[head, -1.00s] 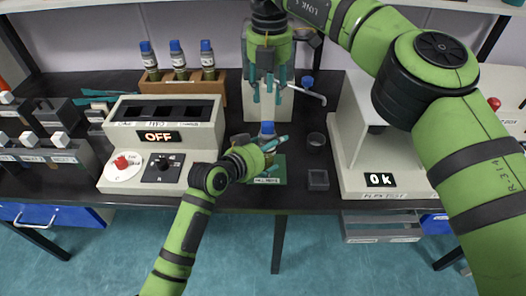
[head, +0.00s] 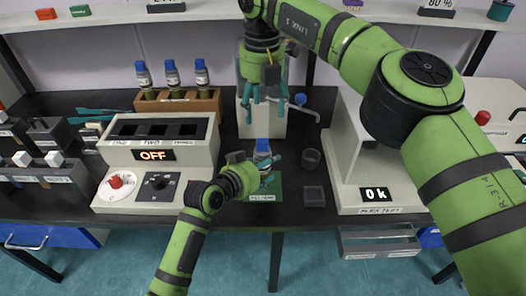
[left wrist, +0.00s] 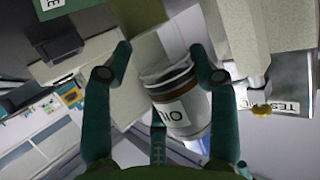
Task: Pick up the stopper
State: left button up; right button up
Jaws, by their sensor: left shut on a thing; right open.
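A small bottle with a blue top (head: 262,145), which looks like the stopper, stands upright at the green mat (head: 265,196). My left gripper (head: 266,172) is shut on the bottle's body, below the blue top. In the left wrist view the bottle (left wrist: 182,100) shows its white label between the fingers; its top is not clear there. My right gripper (head: 263,92) hangs above and behind the bottle, open and empty, with its fingers pointing down.
A wooden rack (head: 178,101) holds several blue-topped bottles at the back left. The control box reading OFF (head: 155,155) stands left, and the OK machine (head: 376,195) right. A dark round cup (head: 310,158) and a square dish (head: 314,196) sit close right of the bottle.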

aim_at(261, 140)
jog(key=f+n, duration=0.1)
jog(key=n, duration=0.6)
jog(key=f+n, duration=0.2)
jog(key=n, duration=0.4)
jog(key=f+n, duration=0.2)
jog(key=n, duration=0.5)
jog(key=shift+w+d+f+n, duration=0.15)
jog(key=shift+w+f+n, duration=0.05)
jog(key=shift+n, duration=0.1)
jog(key=f, duration=0.5)
jog(key=shift+s+a+f, duration=0.25)
jog(key=shift+a+f, duration=0.05)
jog(key=c, duration=1)
jog(key=shift+c, duration=0.3)
